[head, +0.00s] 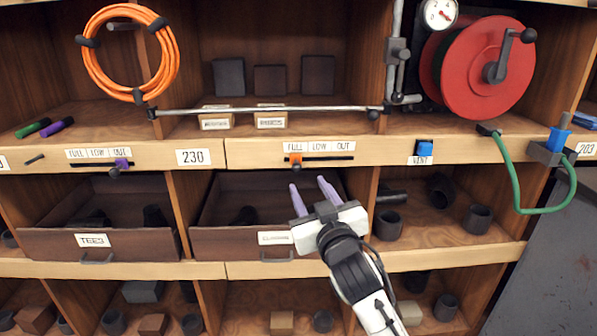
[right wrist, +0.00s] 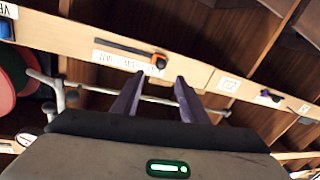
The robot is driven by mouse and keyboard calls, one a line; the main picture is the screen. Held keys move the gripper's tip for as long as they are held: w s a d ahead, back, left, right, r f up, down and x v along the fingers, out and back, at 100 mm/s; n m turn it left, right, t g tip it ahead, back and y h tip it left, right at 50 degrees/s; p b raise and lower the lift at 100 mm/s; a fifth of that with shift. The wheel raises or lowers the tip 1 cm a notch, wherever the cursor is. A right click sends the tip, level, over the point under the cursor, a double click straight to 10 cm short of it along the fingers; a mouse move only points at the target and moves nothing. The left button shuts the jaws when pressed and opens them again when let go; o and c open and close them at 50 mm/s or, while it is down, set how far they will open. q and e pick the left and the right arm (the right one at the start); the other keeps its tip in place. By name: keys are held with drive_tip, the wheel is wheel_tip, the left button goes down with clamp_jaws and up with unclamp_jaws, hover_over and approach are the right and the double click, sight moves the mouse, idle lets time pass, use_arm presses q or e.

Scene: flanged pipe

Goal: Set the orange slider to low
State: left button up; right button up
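The orange slider (head: 295,160) sits at the left end of its dark track on the wooden shelf edge, below the word FULL on a label reading FULL, LOW, OUT (head: 319,146). In the right wrist view the scene is upside down, and the orange slider (right wrist: 159,61) shows just beyond the fingertips. My right gripper (head: 308,183) is open and empty, its two purple fingers pointing up at the shelf edge, a little below the slider in the head view. The right wrist view shows its fingers (right wrist: 159,79) apart, with nothing between them. My left gripper is not in view.
A purple slider (head: 122,163) sits on a similar track at left. A metal rod (head: 270,110) runs above the shelf edge. A blue VENT button (head: 424,148) and a green hose (head: 520,208) are at right. An open drawer (head: 225,242) lies below the slider.

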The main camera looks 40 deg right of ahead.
sight(298, 171)
drive_tip(key=x, duration=0.9)
drive_tip(key=shift+f, duration=0.15)
drive_tip(key=shift+c, duration=0.5)
clamp_jaws()
drive_tip(key=shift+a, duration=0.1)
